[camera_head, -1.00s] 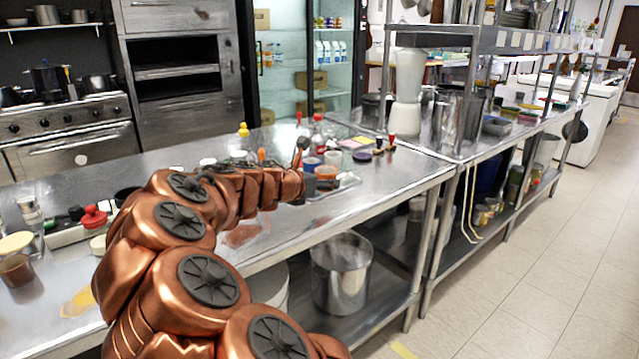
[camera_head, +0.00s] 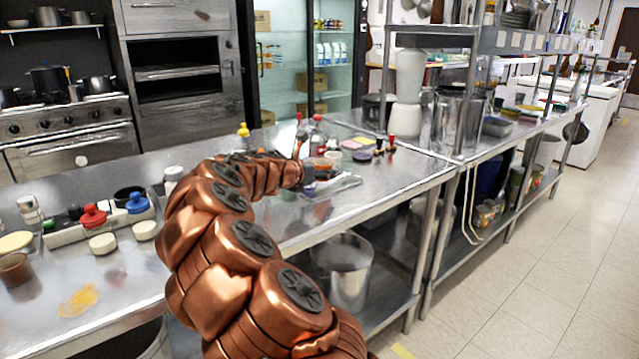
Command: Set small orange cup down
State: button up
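My copper-coloured arm reaches over the steel counter (camera_head: 390,178), and my gripper (camera_head: 313,174) is at its far end, low over the counter's right part. A small patch of orange (camera_head: 320,163) shows just behind the gripper, likely the small orange cup. I cannot tell whether the gripper touches or holds it. A pale, shiny flat tray (camera_head: 340,184) lies on the counter just right of the gripper.
Pink and purple round items (camera_head: 361,155) and small red-topped bottles (camera_head: 391,143) stand right of the gripper. A red-capped bottle (camera_head: 317,135) stands behind. At left are red (camera_head: 93,215) and blue (camera_head: 138,202) lidded items and a brown cup (camera_head: 16,271). The counter's front right is clear.

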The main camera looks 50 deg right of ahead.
jog(key=shift+f, duration=1.4)
jog(key=shift+f, duration=0.1)
jog(key=o, duration=1.3)
jog(key=shift+a+r, duration=0.25)
jog(key=v, duration=1.1)
jog(key=shift+a+p, duration=0.2)
jog(key=shift+p, duration=0.2)
